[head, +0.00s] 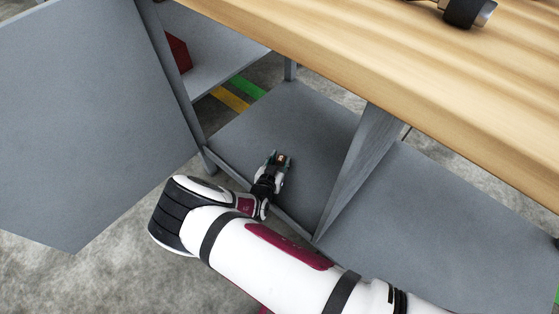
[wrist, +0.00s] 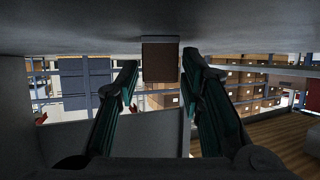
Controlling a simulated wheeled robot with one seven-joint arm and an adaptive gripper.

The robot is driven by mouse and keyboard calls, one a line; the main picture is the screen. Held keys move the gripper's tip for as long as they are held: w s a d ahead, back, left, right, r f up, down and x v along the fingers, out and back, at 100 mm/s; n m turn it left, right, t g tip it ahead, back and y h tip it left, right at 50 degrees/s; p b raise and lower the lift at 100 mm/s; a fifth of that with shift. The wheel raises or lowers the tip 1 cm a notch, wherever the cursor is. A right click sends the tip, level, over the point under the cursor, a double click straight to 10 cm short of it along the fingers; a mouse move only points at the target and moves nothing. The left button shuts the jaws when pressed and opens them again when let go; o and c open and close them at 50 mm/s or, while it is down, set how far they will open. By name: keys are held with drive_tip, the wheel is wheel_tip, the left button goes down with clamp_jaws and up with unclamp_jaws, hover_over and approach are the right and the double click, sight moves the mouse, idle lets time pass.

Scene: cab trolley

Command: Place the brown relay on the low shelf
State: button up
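The brown relay (wrist: 160,62) is a small brown block with a grey end. In the wrist view, which looks upside down, it rests against the grey surface of the low shelf (wrist: 60,30). The fingers of my gripper (wrist: 160,72) stand on either side of it, with a narrow gap showing at each side. In the head view my gripper (head: 279,160) is low over the low shelf (head: 310,115), near its front edge. A small brown patch of the relay (head: 281,157) shows between the fingertips. My gripper looks open around the relay.
A wooden top (head: 400,60) hangs over the shelf. A grey divider (head: 355,165) stands to the right of my gripper, and an open grey door (head: 85,120) to the left. A red object (head: 178,53) sits in the left compartment. The shelf behind my gripper is bare.

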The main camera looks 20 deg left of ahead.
drive_tip(key=shift+r, duration=0.1)
drive_tip(key=shift+s+r, duration=0.2)
drive_tip(key=p+v, duration=0.4)
drive_tip(key=v, duration=0.6)
drive_tip(key=shift+s, duration=0.15)
drive_tip(key=shift+s+d+r, duration=0.1)
drive_tip(key=shift+s+r, duration=0.15)
drive_tip(key=shift+s, duration=0.35)
